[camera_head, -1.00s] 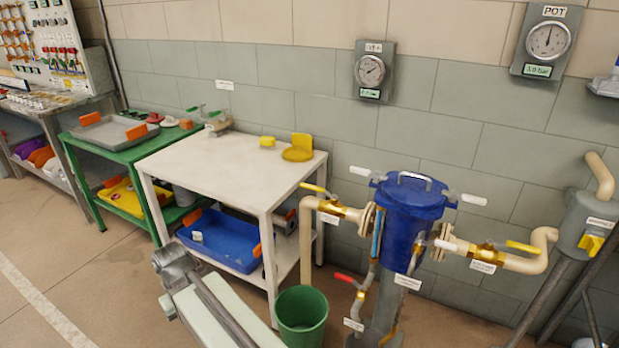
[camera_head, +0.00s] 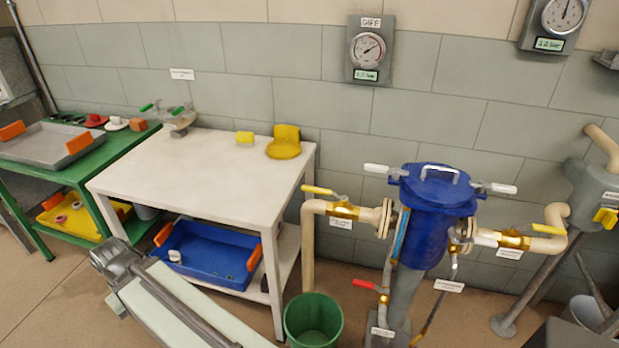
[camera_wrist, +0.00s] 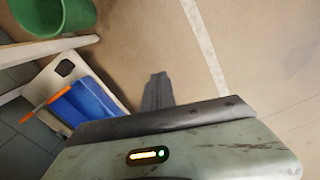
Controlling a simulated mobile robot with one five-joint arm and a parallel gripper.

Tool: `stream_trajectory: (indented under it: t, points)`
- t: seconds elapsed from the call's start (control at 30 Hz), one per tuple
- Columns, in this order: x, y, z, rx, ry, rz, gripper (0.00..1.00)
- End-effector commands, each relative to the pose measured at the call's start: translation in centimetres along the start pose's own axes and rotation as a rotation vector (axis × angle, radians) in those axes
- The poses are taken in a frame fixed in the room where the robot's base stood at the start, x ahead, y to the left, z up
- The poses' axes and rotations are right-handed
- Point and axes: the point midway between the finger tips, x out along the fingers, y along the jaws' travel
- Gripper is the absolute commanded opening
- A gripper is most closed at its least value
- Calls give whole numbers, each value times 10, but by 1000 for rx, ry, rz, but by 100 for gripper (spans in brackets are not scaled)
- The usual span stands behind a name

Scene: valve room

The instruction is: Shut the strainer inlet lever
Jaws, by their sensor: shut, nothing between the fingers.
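The strainer (camera_head: 436,222) is a blue lidded vessel standing right of the white table. A yellow lever (camera_head: 319,190) sits on the brass valve (camera_head: 343,210) of the beige pipe at its left and lies roughly along the pipe. Another yellow lever (camera_head: 549,229) sits on the brass valve (camera_head: 513,240) at its right, also roughly along its pipe. The labels are too small to read, so I cannot tell which lever is the inlet. My gripper (camera_wrist: 157,92) is shut and empty over the floor in the wrist view, apart from both levers.
A green bucket (camera_head: 313,320) stands below and left of the strainer. A red lever (camera_head: 364,284) is on a lower pipe. The white table (camera_head: 190,178) and green bench (camera_head: 92,220) stand to the left. A dark box (camera_head: 570,334) is at lower right.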

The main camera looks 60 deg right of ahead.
Motion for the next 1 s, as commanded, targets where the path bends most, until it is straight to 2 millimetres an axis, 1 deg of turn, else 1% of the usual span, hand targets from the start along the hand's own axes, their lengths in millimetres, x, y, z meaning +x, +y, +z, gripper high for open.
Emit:
stream_trajectory:
  t: [0.13, 0.17, 0.23, 0.27, 0.3, 0.37, 0.4, 0.5, 0.6, 0.67, 0.7, 0.77, 0.83, 0.87, 0.9, 0.97, 1.0]
  points:
    - [-2, 0, 0, 0, 0, 0, 0]
    - [-6, 0, 0, 0, 1, 0, 0]
    - [-23, 0, -2, 0, 4, 0, 0]
    - [-34, 0, -3, 1, 7, 0, 0]
    - [-53, 0, -4, 1, 11, 0, 0]
    - [-83, 1, -7, 3, 18, 0, 0]
    - [-102, 2, -9, 5, 23, 0, 0]
    - [-141, 7, -14, 16, 38, 1, 0]
    - [-172, 15, -20, 35, 52, 3, 0]
    - [-189, 22, -24, 52, 61, 5, 0]
    - [-200, 29, -27, 69, 68, 7, 0]
    - [-217, 46, -32, 105, 81, 11, 0]
    - [-236, 80, -38, 180, 99, 19, 0]
    - [-239, 99, -41, 220, 109, 23, 0]
    - [-239, 123, -42, 271, 120, 30, 0]
    - [-240, 160, -42, 347, 136, 40, 0]
    - [-239, 185, -40, 400, 145, 48, 0]
